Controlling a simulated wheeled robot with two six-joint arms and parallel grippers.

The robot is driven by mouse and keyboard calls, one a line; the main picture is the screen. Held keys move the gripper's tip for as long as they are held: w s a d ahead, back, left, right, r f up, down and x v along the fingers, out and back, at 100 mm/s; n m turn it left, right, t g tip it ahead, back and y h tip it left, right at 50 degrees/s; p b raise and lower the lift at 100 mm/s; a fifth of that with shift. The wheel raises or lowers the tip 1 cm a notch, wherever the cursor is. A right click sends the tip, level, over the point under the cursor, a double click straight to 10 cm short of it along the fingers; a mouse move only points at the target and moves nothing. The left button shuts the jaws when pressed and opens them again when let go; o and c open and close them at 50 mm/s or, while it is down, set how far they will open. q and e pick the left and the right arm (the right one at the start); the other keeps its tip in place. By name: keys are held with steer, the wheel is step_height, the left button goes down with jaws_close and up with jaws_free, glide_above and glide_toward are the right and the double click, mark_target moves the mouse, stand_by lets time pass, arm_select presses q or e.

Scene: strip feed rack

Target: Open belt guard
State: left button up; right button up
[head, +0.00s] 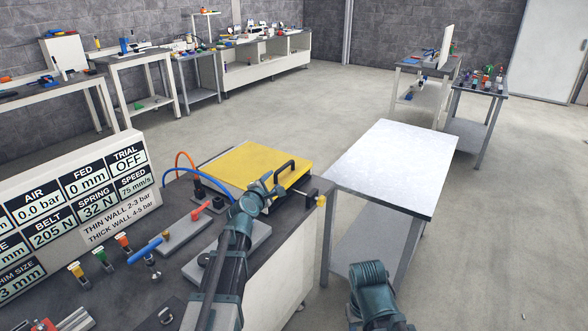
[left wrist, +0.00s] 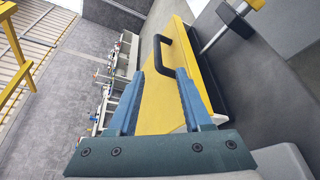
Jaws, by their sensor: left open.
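The belt guard is a flat yellow lid (head: 240,163) on the far end of the workbench, lying down. It also shows in the left wrist view (left wrist: 158,108). Its black bar handle (head: 285,170) stands up near the right edge; in the left wrist view the handle (left wrist: 163,42) lies just beyond my fingertips. My left gripper (head: 272,183) is close to the handle. In the left wrist view its two blue fingers (left wrist: 161,74) are apart with nothing clamped between them. Part of my right arm shows at the bottom of the head view, but its gripper does not.
A readout panel (head: 75,205) stands along the bench's left side. Coloured valves, a blue-handled lever (head: 145,250) and a red-handled fitting (head: 201,210) sit near my left arm. A black-and-yellow clamp (head: 312,198) is right of the lid. A bare white-topped table (head: 385,165) stands further right.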

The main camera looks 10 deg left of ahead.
mark_target(282, 169)
arm_select(q)
steer(key=b+x, duration=0.1)
steer(key=x, duration=0.3)
steer(key=b+x, duration=0.1)
steer(key=x, duration=0.4)
steer(key=b+x, duration=0.1)
steer(key=x, duration=0.4)
steer(key=shift+a+r, duration=0.15)
steer(key=shift+a, duration=0.1)
jaws_close()
stand_by(1.0)
